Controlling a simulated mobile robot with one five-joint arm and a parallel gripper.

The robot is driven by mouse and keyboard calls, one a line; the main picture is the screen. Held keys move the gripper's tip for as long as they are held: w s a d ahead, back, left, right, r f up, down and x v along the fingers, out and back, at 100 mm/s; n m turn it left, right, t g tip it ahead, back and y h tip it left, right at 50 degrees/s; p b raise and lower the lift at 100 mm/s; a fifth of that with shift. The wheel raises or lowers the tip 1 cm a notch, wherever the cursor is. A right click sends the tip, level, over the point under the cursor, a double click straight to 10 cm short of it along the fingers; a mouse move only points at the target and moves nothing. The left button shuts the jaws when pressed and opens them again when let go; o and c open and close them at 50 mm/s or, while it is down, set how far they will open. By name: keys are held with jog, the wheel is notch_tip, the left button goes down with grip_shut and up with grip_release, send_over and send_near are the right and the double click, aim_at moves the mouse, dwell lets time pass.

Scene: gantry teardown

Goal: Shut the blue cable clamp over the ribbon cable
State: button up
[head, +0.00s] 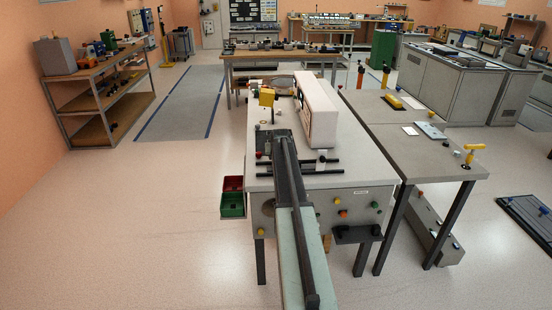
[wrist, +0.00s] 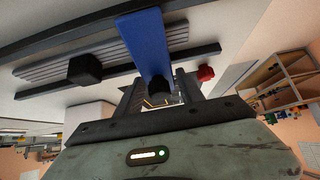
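In the wrist view the blue cable clamp (wrist: 146,38) is a long flat bar crossing over the grey ribbed ribbon cable (wrist: 110,57) and two dark rails. A black knob-like end (wrist: 159,88) of the clamp lies between the fingers of my gripper (wrist: 160,92). The fingers stand apart with gaps beside the knob; I cannot tell whether either touches it. Whether the clamp lies flat or is tilted is unclear. In the head view my arm reaches over the grey bench (head: 348,181) and hides the clamp and most of the gripper.
A white housing (head: 318,110) stands close right of my arm. A yellow block (head: 266,97) on a post is beyond it. Red (head: 233,183) and green (head: 232,205) bins hang at the bench's left side. A black block (wrist: 84,69) and red knob (wrist: 205,73) flank the clamp. Left floor is clear.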

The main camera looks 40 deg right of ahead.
jog(key=shift+a, duration=0.1)
jog(key=p+v, duration=0.6)
jog(key=v, duration=0.2)
jog(key=shift+f, duration=0.1)
